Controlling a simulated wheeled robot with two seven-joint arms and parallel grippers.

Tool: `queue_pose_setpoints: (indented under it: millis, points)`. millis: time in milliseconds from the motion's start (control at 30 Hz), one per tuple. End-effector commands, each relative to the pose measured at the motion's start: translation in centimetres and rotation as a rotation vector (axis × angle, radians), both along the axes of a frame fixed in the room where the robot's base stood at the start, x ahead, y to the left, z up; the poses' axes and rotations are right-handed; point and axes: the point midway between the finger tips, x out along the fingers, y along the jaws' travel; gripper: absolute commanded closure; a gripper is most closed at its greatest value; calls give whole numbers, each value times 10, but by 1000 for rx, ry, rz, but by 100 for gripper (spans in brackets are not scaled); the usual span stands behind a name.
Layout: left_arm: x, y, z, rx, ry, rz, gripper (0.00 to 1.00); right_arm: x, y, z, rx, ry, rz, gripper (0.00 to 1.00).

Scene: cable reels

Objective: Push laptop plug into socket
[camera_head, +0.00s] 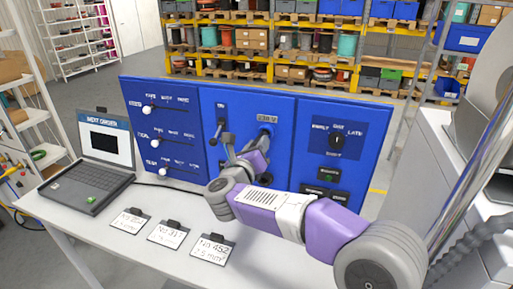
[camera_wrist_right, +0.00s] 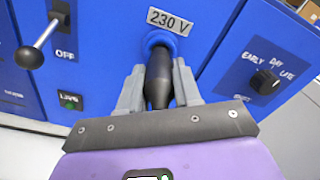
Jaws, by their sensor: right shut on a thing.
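The black plug (camera_wrist_right: 159,82) stands between the two grey fingers of my right gripper (camera_wrist_right: 157,68), which is shut on it. Its front end meets the round blue socket (camera_wrist_right: 160,38) under the "230 V" label. The wrist view does not show how deep it sits. In the head view my right gripper (camera_head: 262,142) is at the middle blue panel, in front of the socket. The laptop (camera_head: 88,184) stands open at the left of the table, with a dark cable at its right side. My left gripper is not in view.
A lever switch (camera_wrist_right: 38,45) marked OFF is left of the socket, with a green-lit indicator (camera_wrist_right: 70,101) below it. A rotary knob (camera_wrist_right: 265,80) is on the right panel. Several label cards (camera_head: 170,233) lie on the white table (camera_head: 150,262).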

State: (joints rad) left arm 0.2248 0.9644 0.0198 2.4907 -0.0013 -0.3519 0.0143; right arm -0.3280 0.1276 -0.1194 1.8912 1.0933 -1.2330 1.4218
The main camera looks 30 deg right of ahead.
Motion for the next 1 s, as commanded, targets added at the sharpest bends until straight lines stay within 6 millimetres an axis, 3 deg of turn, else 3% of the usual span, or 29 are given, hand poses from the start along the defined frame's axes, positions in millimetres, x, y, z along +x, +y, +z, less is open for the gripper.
queue_pose_setpoints:
  millis: [1000]
  points:
    - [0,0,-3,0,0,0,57,13,-16,0,-1,0,0,100]
